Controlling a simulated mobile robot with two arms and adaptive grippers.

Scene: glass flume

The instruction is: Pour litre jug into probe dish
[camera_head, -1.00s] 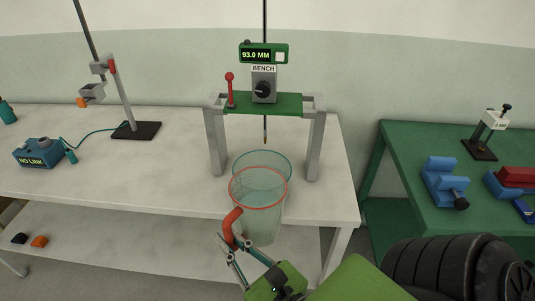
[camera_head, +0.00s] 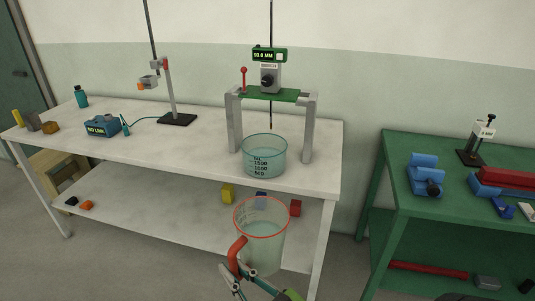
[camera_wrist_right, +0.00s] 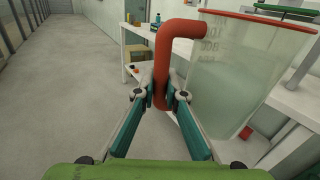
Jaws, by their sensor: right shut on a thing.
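The litre jug (camera_head: 262,240) is clear with a red rim and a red handle. It stands nearly upright in the air in front of the white table, with pale liquid inside. My right gripper (camera_head: 234,272) is shut on the jug's handle; the right wrist view shows both fingers (camera_wrist_right: 161,98) around the red handle, the jug body (camera_wrist_right: 235,70) to the right. The probe dish (camera_head: 265,158) is a clear, teal-rimmed vessel with volume marks. It stands on the table under the gauge frame, beyond and above the jug in the head view. My left gripper is not in view.
The gauge frame (camera_head: 310,130) straddles the dish, its thin probe rod (camera_head: 270,115) pointing down above it. A clamp stand (camera_head: 177,119) and a blue box (camera_head: 101,127) are on the left. A green bench (camera_head: 400,170) with blue blocks stands right.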

